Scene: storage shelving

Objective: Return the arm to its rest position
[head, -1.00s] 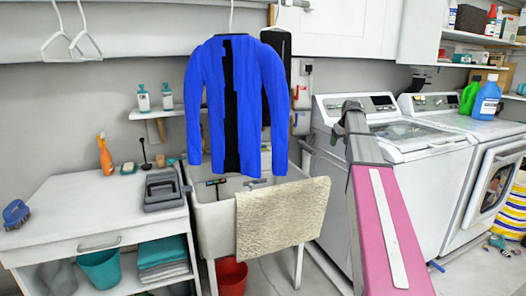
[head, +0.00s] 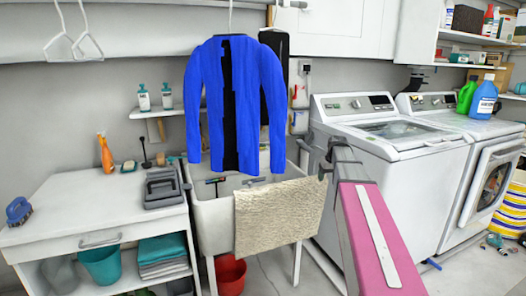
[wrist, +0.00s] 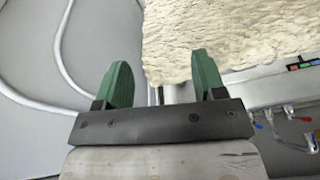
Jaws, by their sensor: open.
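My gripper (wrist: 157,85) shows in the wrist view with two green fingers spread apart and nothing between them. Behind and beyond the fingers is a cream, rough-textured cloth (wrist: 230,35), which hangs over the front of the utility sink in the head view (head: 280,217). I cannot tell whether the fingers touch the cloth. My pink and grey arm reaches up from the bottom right of the head view. The gripper's fingers cannot be made out there.
A white sink (head: 213,230) stands behind the cloth, with a blue jacket (head: 265,110) hanging above it. A washing machine (head: 390,190) is close on the right. A white side table (head: 90,215) is on the left. A red bucket (head: 230,275) is under the sink.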

